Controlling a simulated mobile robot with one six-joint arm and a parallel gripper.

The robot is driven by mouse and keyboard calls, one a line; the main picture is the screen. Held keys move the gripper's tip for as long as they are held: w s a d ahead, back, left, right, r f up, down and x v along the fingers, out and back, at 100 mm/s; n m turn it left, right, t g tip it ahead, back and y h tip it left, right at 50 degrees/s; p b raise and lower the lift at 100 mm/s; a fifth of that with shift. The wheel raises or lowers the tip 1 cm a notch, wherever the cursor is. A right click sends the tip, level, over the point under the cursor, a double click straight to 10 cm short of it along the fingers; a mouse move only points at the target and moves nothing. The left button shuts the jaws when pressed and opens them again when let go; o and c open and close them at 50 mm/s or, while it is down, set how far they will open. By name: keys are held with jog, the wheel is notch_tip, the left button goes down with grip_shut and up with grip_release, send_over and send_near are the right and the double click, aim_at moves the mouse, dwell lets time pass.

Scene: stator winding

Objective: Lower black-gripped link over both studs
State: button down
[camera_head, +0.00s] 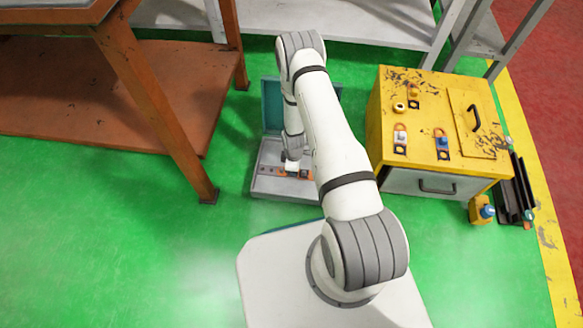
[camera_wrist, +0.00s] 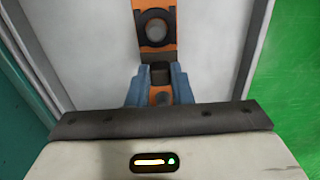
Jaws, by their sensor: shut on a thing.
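An orange link (camera_wrist: 155,8) with a black grip block (camera_wrist: 160,74) shows in the wrist view. My gripper (camera_wrist: 158,88) has its two blue-grey fingers shut on this block. A dark ring (camera_wrist: 155,27) surrounds the link's far hole, and its near hole shows partly between the fingers. In the head view my gripper (camera_head: 290,167) is low over the grey open box (camera_head: 268,186), where small orange parts (camera_head: 306,174) show. No stud is clear in either view, so I cannot tell whether the link is around or above them.
The box's teal lid (camera_head: 272,105) stands up at the back. A yellow cabinet (camera_head: 440,110) at right carries several small orange-and-black parts. An orange bench (camera_head: 130,60) stands at left. A yellow item (camera_head: 480,210) sits on the floor beside black rails (camera_head: 520,190). Green floor is clear at left.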

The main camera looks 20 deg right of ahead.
jog(key=c, duration=1.2)
grip_release()
jog(key=shift+s+r+p, duration=0.1)
jog(key=shift+r+p, duration=2.3)
jog(key=shift+r, duration=1.1)
